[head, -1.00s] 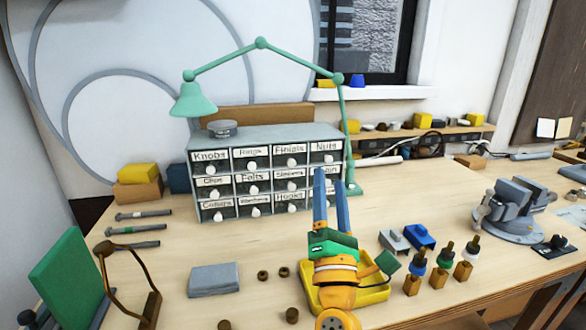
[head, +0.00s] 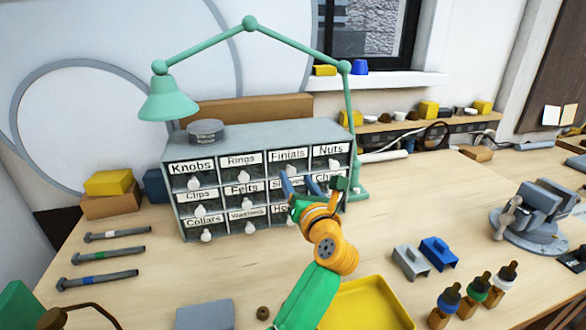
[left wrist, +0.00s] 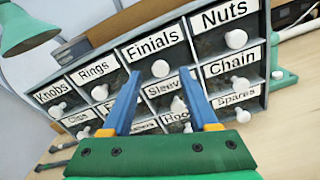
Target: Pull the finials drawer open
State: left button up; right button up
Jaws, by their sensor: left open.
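The Finials drawer (head: 287,157) is in the top row of the grey drawer cabinet (head: 240,137), between Rings and Nuts, and looks shut. In the left wrist view its label (left wrist: 153,44) and round white knob (left wrist: 160,68) show clearly. My left gripper (head: 298,183) is open and in front of the cabinet, just below the Finials label. In the left wrist view its two blue fingers (left wrist: 160,80) point at the cabinet, and the knob appears in line with the gap between their tips. I cannot tell whether the tips reach around the knob. My right gripper is not in view.
A green lamp (head: 168,100) arches over the cabinet, its post beside the right side. A round grey tin (head: 206,131) sits on top. A yellow tray (head: 368,305), small bottles and a vise (head: 535,208) are to the right. The bench left of the tray is partly clear.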

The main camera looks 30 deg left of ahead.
aim_at(292, 173)
pick_arm(q)
jog(key=x, duration=0.3)
jog(key=shift+w+a+f, duration=0.1)
jog(key=shift+a+f, duration=0.05)
jog(key=shift+f, duration=0.1)
jog(key=shift+r, duration=0.1)
jog(key=c, duration=0.4)
grip_shut()
dwell(0.6)
